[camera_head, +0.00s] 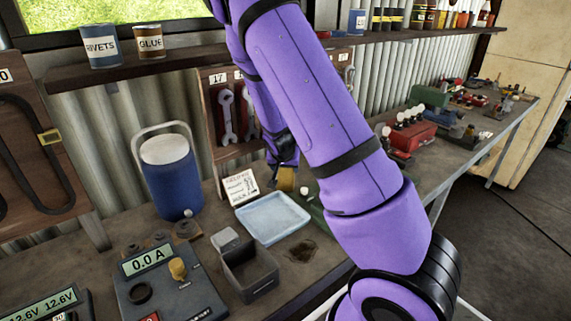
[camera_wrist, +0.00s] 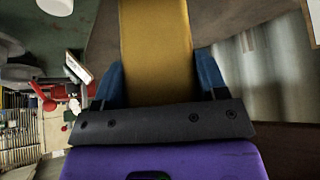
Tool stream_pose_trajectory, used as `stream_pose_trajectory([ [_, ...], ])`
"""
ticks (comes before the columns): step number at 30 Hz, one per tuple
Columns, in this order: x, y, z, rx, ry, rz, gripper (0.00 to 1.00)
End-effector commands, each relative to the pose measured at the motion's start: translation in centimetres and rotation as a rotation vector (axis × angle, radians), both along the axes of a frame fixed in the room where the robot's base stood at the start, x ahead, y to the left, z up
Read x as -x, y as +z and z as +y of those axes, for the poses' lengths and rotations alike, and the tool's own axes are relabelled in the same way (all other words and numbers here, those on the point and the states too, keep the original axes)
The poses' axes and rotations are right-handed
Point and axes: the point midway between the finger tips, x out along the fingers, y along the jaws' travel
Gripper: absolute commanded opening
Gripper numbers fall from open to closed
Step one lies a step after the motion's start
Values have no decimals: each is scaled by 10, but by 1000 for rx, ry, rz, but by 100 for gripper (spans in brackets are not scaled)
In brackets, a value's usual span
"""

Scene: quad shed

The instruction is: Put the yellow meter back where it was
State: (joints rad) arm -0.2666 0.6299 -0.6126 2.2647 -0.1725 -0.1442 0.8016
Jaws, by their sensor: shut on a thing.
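The yellow meter (camera_wrist: 156,50) fills the top middle of the wrist view. My gripper (camera_wrist: 160,85) is shut on it, with a blue finger pad on each side. In the head view a small part of the meter (camera_head: 286,179) shows beneath my gripper (camera_head: 284,162), above the back of the bench near the light blue tray (camera_head: 272,218). My purple arm hides much of the area to the right of it. I cannot tell whether the meter touches anything.
A handwritten card (camera_head: 241,187) stands behind the tray. A blue cooler jug (camera_head: 172,177) stands to the left. An open grey box (camera_head: 249,272) and a meter panel (camera_head: 165,285) reading 0.0 A are in front. Wrenches (camera_head: 227,114) hang on a board behind.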

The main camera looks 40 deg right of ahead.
Motion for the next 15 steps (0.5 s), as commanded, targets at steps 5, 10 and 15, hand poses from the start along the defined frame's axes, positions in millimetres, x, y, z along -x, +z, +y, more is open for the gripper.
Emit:
stream_pose_trajectory([
  [5,0,-1,0,1,0,-1,33],
  [10,0,-2,0,0,1,-1,89],
  [15,0,-2,0,0,1,-1,91],
])
